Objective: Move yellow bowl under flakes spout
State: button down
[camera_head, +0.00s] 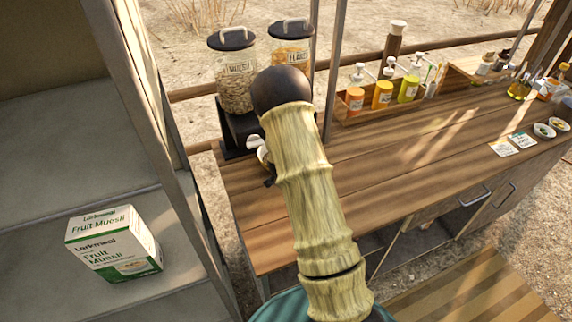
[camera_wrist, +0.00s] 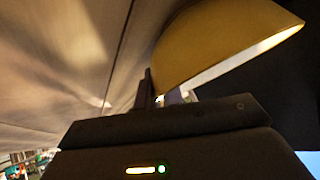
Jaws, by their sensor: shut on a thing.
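The yellow bowl (camera_wrist: 220,40) fills the upper right of the wrist view, tilted in that picture. My gripper (camera_wrist: 165,97) is shut on it, the fingers meeting its lower left edge. In the head view my arm hides the bowl and most of the gripper. The flakes jar (camera_head: 291,52), with a dark lid and orange-brown contents, stands at the back of the counter, right of the muesli jar (camera_head: 234,85). The spout below the flakes jar is hidden behind my arm. A small whitish part shows left of the arm, below the muesli jar; I cannot tell what it is.
The wooden counter (camera_head: 400,150) is mostly clear right of my arm. A rack of bottles (camera_head: 382,95) stands along its back edge. Cards (camera_head: 513,145) and small bowls lie at the far right. A post rises beside the flakes jar. A muesli box (camera_head: 113,245) stands on the left shelf.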

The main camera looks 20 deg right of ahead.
jog(key=shift+d+b, duration=1.35)
jog(key=shift+d, duration=2.85)
jog(key=c, duration=1.5)
grip_release()
jog(key=shift+o, duration=0.2)
jog(key=shift+s+a+r, duration=0.1)
jog(key=v, duration=1.7)
jog(key=shift+b, duration=0.3)
jog(key=shift+s, duration=0.1)
